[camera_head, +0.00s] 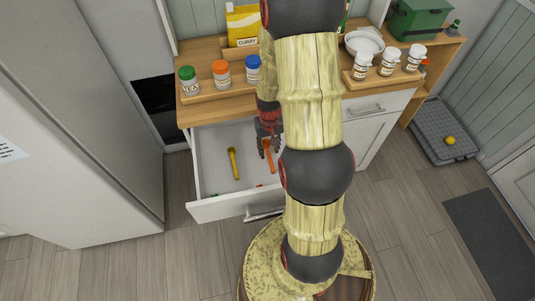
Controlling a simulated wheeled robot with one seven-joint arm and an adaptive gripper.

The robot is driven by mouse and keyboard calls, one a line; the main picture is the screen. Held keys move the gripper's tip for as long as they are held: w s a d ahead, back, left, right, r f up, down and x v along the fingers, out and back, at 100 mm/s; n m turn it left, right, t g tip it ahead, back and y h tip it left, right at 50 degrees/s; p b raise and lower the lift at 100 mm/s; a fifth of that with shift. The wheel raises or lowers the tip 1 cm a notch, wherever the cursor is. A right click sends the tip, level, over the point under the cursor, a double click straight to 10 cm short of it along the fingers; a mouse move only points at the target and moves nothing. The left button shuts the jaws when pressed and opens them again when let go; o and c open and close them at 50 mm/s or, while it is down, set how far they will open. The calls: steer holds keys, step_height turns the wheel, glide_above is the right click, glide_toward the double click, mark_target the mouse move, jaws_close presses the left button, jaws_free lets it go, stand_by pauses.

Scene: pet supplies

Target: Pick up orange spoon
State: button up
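The orange spoon (269,157) is in the open drawer (213,143), towards its right side. My gripper (270,148) reaches down into the drawer at the upper end of the spoon. Its dark fingers look spread on either side of the spoon, with a gap visible. I cannot tell whether either finger touches it. A yellow spoon (233,163) lies apart to the left in the same drawer. My arm hides the right part of the drawer.
Jars with green (188,80), orange (221,73) and blue (253,69) lids stand on the counter above the drawer. White bottles (387,62) stand at right. The drawer front (230,206) and fridge (70,120) bound the space. The left drawer floor is mostly clear.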

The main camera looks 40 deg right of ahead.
mark_target(269, 155)
step_height(269, 155, down, 3)
steer(key=shift+f+b, duration=0.15)
steer(key=shift+b, duration=0.3)
steer(key=c, duration=0.4)
jaws_close()
